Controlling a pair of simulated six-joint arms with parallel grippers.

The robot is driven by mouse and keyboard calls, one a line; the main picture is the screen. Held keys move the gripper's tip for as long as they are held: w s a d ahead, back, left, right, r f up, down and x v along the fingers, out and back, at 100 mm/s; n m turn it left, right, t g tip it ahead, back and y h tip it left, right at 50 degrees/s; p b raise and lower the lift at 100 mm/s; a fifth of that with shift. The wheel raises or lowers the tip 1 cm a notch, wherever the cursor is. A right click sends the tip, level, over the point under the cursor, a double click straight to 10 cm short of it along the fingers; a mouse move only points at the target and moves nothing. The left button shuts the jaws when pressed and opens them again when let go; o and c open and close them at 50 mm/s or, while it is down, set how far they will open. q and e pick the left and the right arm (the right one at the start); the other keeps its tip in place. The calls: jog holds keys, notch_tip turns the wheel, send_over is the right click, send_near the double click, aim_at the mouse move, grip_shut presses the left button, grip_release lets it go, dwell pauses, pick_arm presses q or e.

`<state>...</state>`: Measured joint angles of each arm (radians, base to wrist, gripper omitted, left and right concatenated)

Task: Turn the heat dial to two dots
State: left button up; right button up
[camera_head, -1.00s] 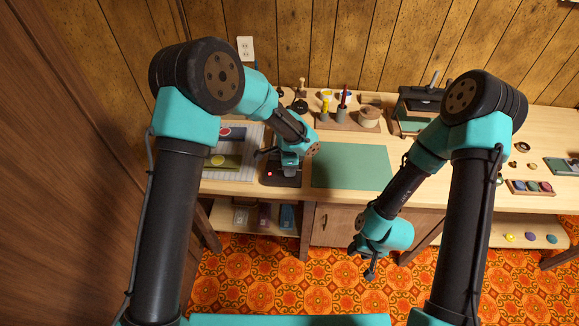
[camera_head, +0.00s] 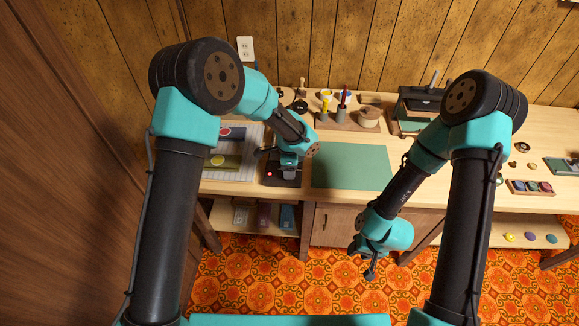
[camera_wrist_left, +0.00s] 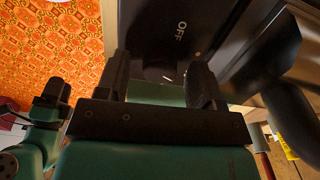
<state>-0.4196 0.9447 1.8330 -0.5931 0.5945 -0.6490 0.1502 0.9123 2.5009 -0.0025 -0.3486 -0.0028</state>
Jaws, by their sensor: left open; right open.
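The dark unit with a small red light (camera_head: 269,174) stands at the table's front edge, left of the green mat. In the left wrist view its black face bears the word OFF (camera_wrist_left: 181,31) and small pale marks. The heat dial itself cannot be made out clearly there. My left gripper (camera_head: 288,172) is over this unit, mostly hidden by its own wrist in the head view. In the left wrist view, its two fingers (camera_wrist_left: 160,84) are apart, with the black face showing between them. My right gripper (camera_head: 369,272) hangs open and empty in front of the table, over the floor.
The green mat (camera_head: 350,167) lies clear to the right of the unit. Striped cloth with patches (camera_head: 232,158) lies to the left. A wooden rack (camera_head: 348,122) with tools and spools stands behind. A tray of colored discs (camera_head: 531,187) is at the right.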

pick_arm(q)
notch_tip(320, 180, up, 17)
jog(key=shift+r, duration=0.2)
dwell(0.7)
